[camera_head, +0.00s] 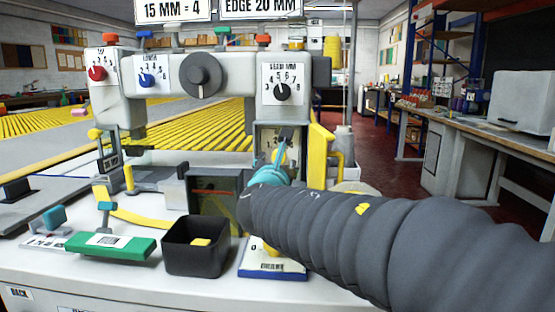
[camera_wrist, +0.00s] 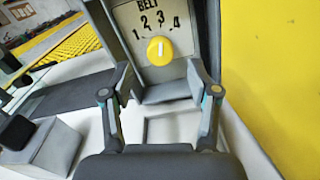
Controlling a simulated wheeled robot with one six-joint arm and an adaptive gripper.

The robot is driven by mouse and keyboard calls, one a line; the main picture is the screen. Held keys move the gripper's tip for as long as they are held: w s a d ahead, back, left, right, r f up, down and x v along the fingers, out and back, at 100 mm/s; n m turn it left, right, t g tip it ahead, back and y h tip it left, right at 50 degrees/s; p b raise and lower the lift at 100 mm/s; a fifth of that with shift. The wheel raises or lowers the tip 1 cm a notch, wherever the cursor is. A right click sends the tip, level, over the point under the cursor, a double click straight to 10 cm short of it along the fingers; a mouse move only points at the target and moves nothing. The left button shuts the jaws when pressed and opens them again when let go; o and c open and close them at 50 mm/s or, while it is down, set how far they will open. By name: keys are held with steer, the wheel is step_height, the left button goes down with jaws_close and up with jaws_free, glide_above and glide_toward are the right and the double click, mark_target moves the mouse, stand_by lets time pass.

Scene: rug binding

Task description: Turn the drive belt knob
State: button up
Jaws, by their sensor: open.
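The drive belt knob (camera_wrist: 160,50) is a round yellow knob with a white pointer line. It sits on a pale plate marked BELT (camera_wrist: 148,18) with the numbers 1 to 4. The line points roughly up, near 2 and 3; I cannot tell exactly which. My gripper (camera_wrist: 160,93) is open and empty, its two fingers apart below the knob in the wrist view, not touching it. In the head view my gripper (camera_head: 283,145) reaches into the machine's recess in front of the belt plate (camera_head: 267,137), and the knob is mostly hidden there.
A yellow guard (camera_head: 320,155) stands close at the right of the recess and fills the right of the wrist view. Other knobs sit higher: red (camera_head: 97,73), blue (camera_head: 147,79), large grey (camera_head: 200,75) and black (camera_head: 282,92). A black bin (camera_head: 196,250) stands in front.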

steer(key=s, duration=0.6)
steer(key=shift+s+a, duration=0.1)
steer(key=shift+s, duration=0.15)
